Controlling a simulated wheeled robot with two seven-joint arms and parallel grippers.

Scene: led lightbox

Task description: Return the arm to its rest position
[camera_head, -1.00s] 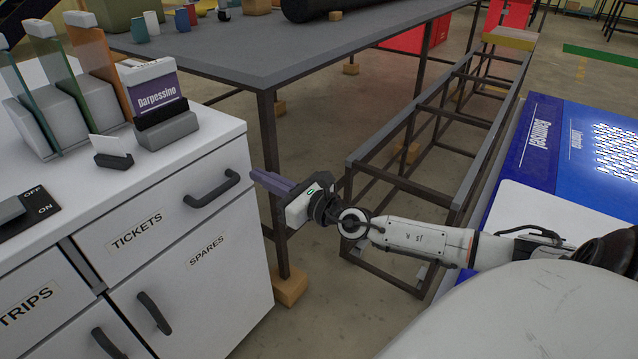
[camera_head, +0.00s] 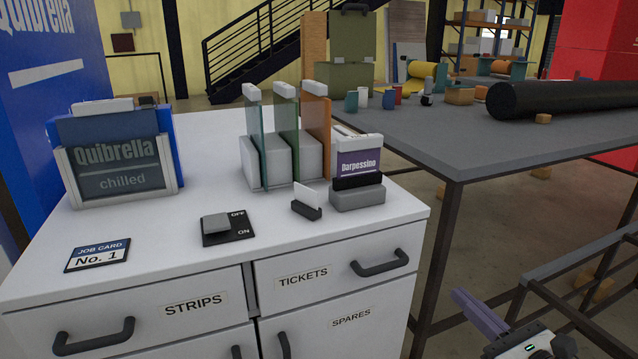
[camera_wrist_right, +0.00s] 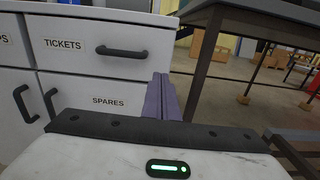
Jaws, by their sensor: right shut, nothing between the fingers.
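My right gripper (camera_head: 480,314) shows at the lower right of the head view, in front of the cabinet's right side and apart from it. Its purple-grey fingers are together with nothing between them. In the right wrist view the shut fingers (camera_wrist_right: 162,98) point towards the cabinet's right edge. Only the hand end of the right arm shows in the head view. My left gripper is not in view.
The white cabinet (camera_head: 205,285) has drawers labelled STRIPS and TICKETS, both shut. On it stand a Quibrella lightbox (camera_head: 118,165), a switch (camera_head: 228,228), a job card (camera_head: 98,254), coloured panels (camera_head: 285,140) and a Darpessino box (camera_head: 358,160). A grey table (camera_head: 450,135) stands behind right.

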